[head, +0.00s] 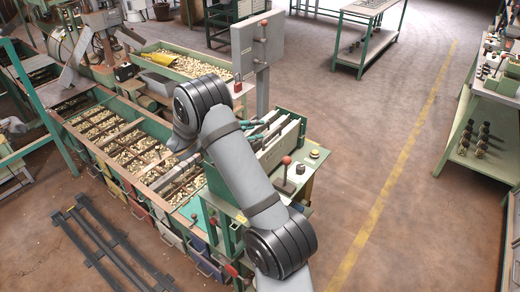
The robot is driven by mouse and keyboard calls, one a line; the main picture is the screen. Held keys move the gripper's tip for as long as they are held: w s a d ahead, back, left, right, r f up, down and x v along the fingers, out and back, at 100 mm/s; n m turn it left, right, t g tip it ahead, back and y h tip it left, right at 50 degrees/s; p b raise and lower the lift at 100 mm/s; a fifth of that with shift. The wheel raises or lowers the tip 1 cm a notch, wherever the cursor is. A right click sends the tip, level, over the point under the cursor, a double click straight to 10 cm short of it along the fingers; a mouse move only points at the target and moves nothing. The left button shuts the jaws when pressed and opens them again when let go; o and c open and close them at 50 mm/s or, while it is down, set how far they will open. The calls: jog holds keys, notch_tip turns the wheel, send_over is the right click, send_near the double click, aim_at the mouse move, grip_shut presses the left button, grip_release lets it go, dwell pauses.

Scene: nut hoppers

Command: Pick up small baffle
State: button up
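I cannot single out the small baffle for certain. A rack of upright pale plates (279,146) stands at the right end of the long hopper, just right of my arm, and several dark-handled tools or rods lean on its left side. My arm rises from the bottom of the head view, bends at a dark joint above the hopper and goes down toward it. My gripper cannot be made out; the arm hides the area behind it.
The long green nut hopper (92,108) has many compartments of nuts and coloured drawers below. A second hopper (206,68) holds a yellow scoop (160,58). A red-knobbed lever (287,161) stands near the rack. Dark rails (100,240) lie on the floor.

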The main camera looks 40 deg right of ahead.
jog(key=shift+c, duration=0.3)
grip_shut()
dwell(0.8)
